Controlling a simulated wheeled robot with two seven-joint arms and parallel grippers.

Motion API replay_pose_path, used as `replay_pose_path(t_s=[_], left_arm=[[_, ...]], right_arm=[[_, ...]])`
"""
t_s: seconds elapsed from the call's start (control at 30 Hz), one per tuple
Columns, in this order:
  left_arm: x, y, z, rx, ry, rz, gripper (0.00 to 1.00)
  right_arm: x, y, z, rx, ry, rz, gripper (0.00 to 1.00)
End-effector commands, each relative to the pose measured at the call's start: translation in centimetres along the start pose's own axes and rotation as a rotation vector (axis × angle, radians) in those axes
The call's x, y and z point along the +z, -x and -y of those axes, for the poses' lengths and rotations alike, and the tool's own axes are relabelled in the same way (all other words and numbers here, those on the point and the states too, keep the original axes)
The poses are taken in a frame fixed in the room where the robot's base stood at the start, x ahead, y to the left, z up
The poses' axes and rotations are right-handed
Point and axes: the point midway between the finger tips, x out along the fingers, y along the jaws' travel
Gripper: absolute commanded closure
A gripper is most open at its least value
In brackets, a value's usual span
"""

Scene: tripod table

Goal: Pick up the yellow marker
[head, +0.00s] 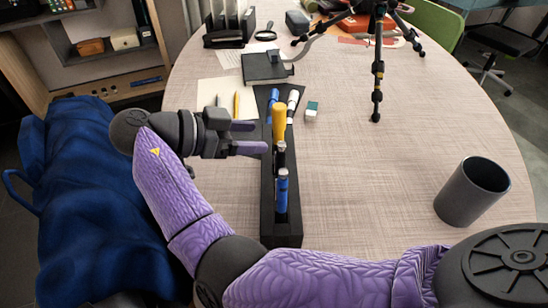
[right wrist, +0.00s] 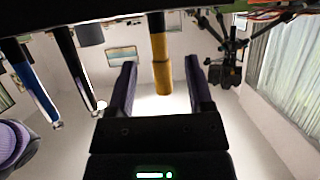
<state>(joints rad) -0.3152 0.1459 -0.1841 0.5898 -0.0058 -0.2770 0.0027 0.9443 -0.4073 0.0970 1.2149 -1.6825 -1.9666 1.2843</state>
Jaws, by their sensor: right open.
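The yellow marker (head: 279,122) stands upright in the long black holder (head: 281,236) on the table. It also shows in the right wrist view (right wrist: 160,52), seen upside down, between the two finger lines. My right gripper (head: 262,137) is open and empty, just left of the marker, with its purple fingers pointing right at it. In the right wrist view the fingers (right wrist: 161,80) lie on either side of the marker with gaps, not visibly touching it. My left gripper is not in view.
A blue marker (head: 282,191) and a dark one (head: 280,156) stand in front of the yellow one; blue and white markers (head: 293,98) stand behind. A grey cup (head: 472,190) is at right. A tripod (head: 377,70) stands at the back. The table's middle right is clear.

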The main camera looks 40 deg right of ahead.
Motion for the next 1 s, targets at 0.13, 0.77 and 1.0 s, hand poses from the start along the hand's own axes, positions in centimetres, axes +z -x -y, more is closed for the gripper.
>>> replay_pose_path(t_s=[0.13, 0.77, 1.0], left_arm=[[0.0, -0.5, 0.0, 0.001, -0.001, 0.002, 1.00], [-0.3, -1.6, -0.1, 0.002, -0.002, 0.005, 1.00], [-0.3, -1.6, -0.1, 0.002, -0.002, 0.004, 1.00]], right_arm=[[0.1, -1.8, -0.1, 0.001, -0.003, 0.000, 0.34], [0.3, -6.1, -0.1, -0.002, -0.004, -0.001, 0.68], [0.3, -6.0, -0.1, -0.002, -0.004, -0.001, 1.00]])
